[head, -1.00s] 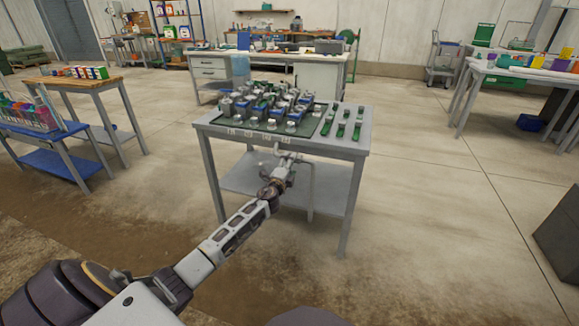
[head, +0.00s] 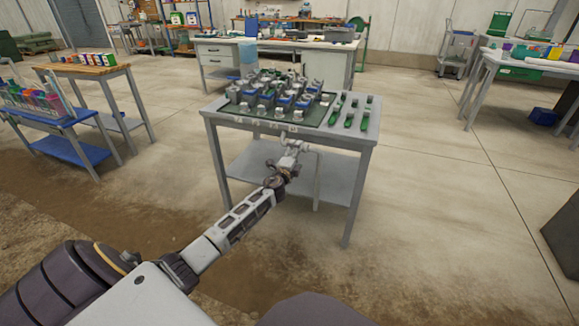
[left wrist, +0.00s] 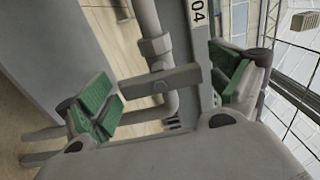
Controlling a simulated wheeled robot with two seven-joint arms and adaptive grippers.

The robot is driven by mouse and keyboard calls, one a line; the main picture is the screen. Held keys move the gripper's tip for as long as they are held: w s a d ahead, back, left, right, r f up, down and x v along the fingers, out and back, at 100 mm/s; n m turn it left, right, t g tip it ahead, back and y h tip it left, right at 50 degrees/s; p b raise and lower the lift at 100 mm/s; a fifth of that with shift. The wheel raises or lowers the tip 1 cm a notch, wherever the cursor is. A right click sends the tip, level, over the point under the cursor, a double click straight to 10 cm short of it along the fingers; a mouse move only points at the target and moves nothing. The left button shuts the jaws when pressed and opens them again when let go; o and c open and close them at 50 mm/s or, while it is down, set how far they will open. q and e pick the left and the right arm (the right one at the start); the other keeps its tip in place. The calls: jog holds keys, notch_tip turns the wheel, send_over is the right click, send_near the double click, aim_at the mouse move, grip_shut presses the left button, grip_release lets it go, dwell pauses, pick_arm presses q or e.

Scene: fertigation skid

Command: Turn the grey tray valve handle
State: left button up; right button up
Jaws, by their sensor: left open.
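The grey valve handle (left wrist: 160,88) is a short flat bar on a grey pipe fitting below the front edge of the tray. In the left wrist view it lies crosswise between my left gripper's two green-padded fingers (left wrist: 164,86), with a gap visible at the left finger and a smaller one at the right. The left gripper is open. In the head view the left gripper (head: 291,156) is just below the table's front edge, and the handle is too small to make out there. My right gripper is not in view.
The dark tray (head: 310,122) on the grey table (head: 362,135) holds several grey and blue fittings. Green-handled pieces (head: 350,115) lie to its right. A vertical pipe (head: 316,180) stands under the table front. A label reading 04 (left wrist: 199,12) is close by. Floor right of the table is clear.

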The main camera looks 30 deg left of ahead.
pick_arm(q)
jog(key=v, duration=1.1)
jog(key=shift+s, duration=0.35)
jog(key=shift+d, duration=0.15)
dwell(0.8)
